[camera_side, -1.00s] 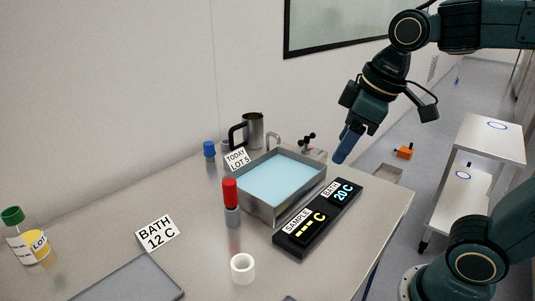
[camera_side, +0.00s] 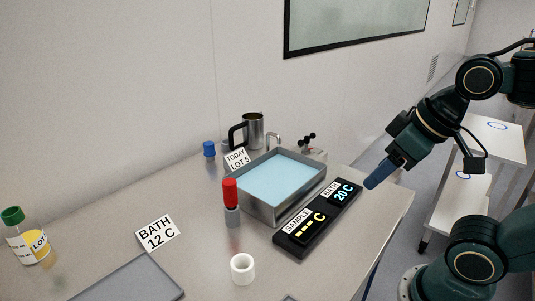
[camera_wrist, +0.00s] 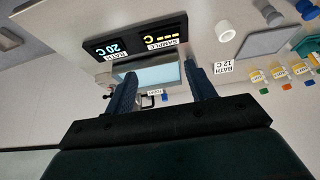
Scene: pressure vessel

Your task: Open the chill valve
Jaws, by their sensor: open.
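A small fitting with a black handle (camera_side: 308,137), which looks like the chill valve, stands at the far right corner of the steel bath (camera_side: 256,208). The bath holds pale blue water and has a curved spout beside it. My gripper (camera_side: 371,184) is open and empty, to the right of the bath near the table's right edge, apart from the valve. In the wrist view the two blue fingers (camera_wrist: 160,72) are spread, with the bath's blue water (camera_wrist: 160,76) seen between them. A dark fitting behind the bath is small and partly hidden by a finger there.
A black display (camera_side: 318,217) reads bath 20 C, with dashes for sample. A "BATH 12 C" card (camera_side: 157,233) stands at left. A red-capped item (camera_side: 230,190), white ring (camera_side: 243,268), steel jug (camera_side: 253,130) and green-capped bottle (camera_side: 26,240) stand around.

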